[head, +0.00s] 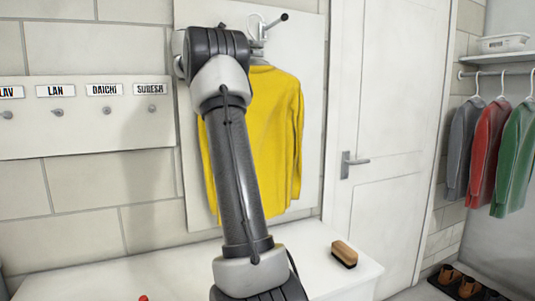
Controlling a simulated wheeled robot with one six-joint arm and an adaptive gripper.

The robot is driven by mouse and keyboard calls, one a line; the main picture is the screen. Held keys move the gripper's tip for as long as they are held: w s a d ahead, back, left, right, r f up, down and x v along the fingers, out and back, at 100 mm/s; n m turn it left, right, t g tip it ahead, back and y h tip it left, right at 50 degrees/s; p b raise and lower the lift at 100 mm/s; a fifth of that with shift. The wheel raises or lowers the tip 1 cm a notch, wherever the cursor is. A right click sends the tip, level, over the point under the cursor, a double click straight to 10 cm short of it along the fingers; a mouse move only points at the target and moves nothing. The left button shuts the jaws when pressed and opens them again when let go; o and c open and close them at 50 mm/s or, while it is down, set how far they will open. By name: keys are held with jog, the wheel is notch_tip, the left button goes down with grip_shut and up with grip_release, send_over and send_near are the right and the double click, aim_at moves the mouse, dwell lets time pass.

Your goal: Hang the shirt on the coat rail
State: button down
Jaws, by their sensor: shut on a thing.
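The yellow shirt (277,125) hangs upright on a hanger in front of a white wall panel, in the upper middle of the head view. A peg (275,24) with a dark round end sticks out at the hanger's top. I cannot tell whether the hanger's hook still rests on it. My arm covers the shirt's left part. My gripper (257,47) is mostly hidden behind my arm, with a small grey part showing at the hanger's neck, shut on the hanger. The coat rail (510,72) is at the far right, below a shelf.
Grey (462,145), red (487,150) and green (516,155) shirts hang on the rail. A white door (385,110) with a handle stands between panel and rail. A brush (344,254) lies on the white bench (310,235). Name-labelled hooks (85,130) are on the left. Shoes (468,287) sit below the rail.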

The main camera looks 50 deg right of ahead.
jog(key=shift+v, duration=2.2)
jog(key=shift+a, duration=0.1)
jog(key=shift+s, duration=0.15)
